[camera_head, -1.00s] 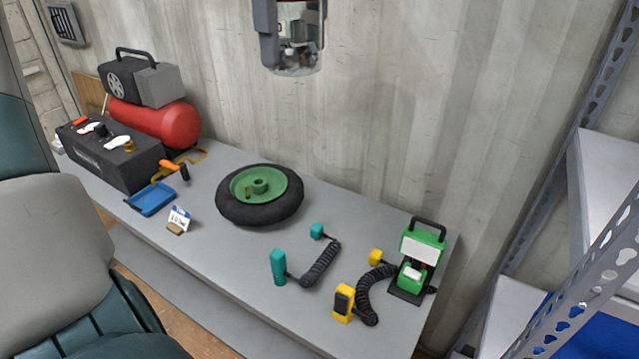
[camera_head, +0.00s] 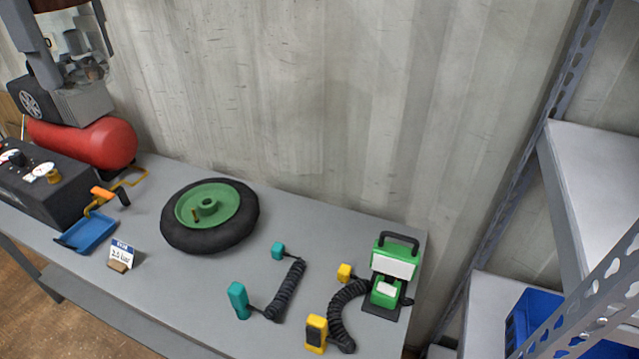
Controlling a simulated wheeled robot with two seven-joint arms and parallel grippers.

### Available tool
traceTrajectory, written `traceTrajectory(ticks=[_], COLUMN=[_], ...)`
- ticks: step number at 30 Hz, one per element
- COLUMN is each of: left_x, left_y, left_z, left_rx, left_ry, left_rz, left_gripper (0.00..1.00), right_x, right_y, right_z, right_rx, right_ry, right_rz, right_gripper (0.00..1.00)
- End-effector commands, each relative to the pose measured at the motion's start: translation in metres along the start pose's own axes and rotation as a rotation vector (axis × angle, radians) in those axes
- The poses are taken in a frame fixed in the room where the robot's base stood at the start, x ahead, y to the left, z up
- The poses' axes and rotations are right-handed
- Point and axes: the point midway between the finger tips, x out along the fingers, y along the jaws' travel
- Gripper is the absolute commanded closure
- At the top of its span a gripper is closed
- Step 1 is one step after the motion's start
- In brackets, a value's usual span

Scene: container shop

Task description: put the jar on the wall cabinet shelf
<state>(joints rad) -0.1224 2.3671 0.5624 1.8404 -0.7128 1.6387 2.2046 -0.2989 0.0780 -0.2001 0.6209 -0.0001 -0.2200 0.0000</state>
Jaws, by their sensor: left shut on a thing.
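The jar (camera_head: 92,70) is a clear glass container with some small dark things at its bottom. It is at the top left of the head view, held up in the air. My left gripper (camera_head: 72,48) comes in from the top edge with its grey fingers on either side of the jar, shut on it. The jar's upper part is partly hidden by the fingers and the picture's edge. I see no wall cabinet or its shelf in this view. My right gripper is not in view.
A metal rack (camera_head: 590,165) with a blue bin (camera_head: 535,320) stands at right. The corrugated wall is bare.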

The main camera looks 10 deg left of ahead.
Motion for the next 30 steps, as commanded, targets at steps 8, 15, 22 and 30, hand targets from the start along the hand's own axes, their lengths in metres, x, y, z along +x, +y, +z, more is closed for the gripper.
traceTrajectory(ticks=[8,15,22,30], left_x=[-0.001,0.001,0.012,0.055], left_y=[0.0,0.001,0.004,0.015], left_z=[0.0,0.01,0.055,0.132], left_rx=[0.0,-0.017,-0.094,-0.23], left_ry=[0.0,0.001,0.004,0.005], left_rz=[-0.001,-0.003,-0.011,-0.011], left_gripper=[0.72,0.72,0.72,0.72], right_x=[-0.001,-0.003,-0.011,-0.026], right_y=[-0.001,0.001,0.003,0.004], right_z=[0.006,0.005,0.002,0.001], right_rx=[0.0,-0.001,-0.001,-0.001], right_ry=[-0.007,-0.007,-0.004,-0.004], right_rz=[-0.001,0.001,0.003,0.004], right_gripper=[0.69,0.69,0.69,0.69])
